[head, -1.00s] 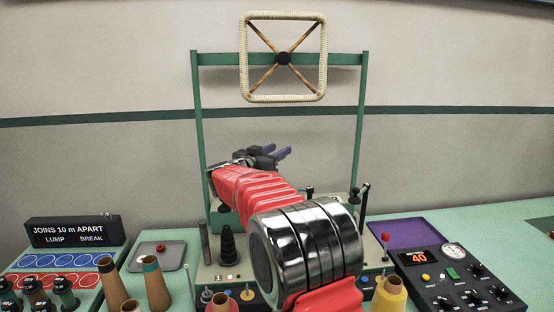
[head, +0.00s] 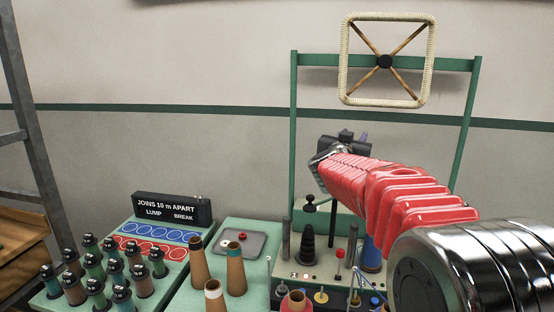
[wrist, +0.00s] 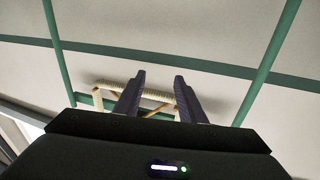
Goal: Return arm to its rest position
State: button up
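My gripper (wrist: 160,95) shows in the wrist view with its two dark fingers apart and nothing between them. In the head view my red-sleeved arm reaches up and away from the lower right, and the gripper (head: 362,140) is at its far end, in front of the green frame (head: 296,130). Its fingers are mostly hidden there behind the wrist. The wrist view looks upward past the fingers at the frame and the cream square winding frame.
The square winding frame (head: 344,60) is above the gripper on the green frame. Below stand cones (head: 236,270), a grey tray (head: 256,246), a black stepped post (head: 307,246) and a bobbin rack (head: 50,298). A sign box (head: 172,208) stands behind the rack. The wall area left of the frame is clear.

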jog(key=s+a+f+n+g+y, duration=0.1)
jog(key=s+a+f+n+y, duration=0.2)
jog(key=s, duration=0.4)
jog(key=s+a+f+n+g+y, duration=0.1)
jog(key=s+a+y, duration=0.25)
jog(key=s, duration=0.25)
jog(key=s+a+f+n+g+y, duration=0.1)
jog(key=s+a+f+n+y, duration=0.15)
jog(key=s+a, duration=0.35)
jog(key=s+d+f+g, duration=0.2)
jog(key=s+f, duration=0.4)
jog(key=s, duration=0.4)
jog(key=s+d+f+g, duration=0.2)
jog(key=s+f, duration=0.4)
jog(key=s, duration=0.4)
jog(key=s+d+f+g+h, duration=0.1)
jog(key=s+f+g, duration=0.3)
jog(key=s, duration=0.6)
notch_tip(320, 180, down, 2)
jog(key=shift+d+f+m, duration=0.1)
jog(key=shift+d+m, duration=0.25)
jog(key=shift+d, duration=0.15)
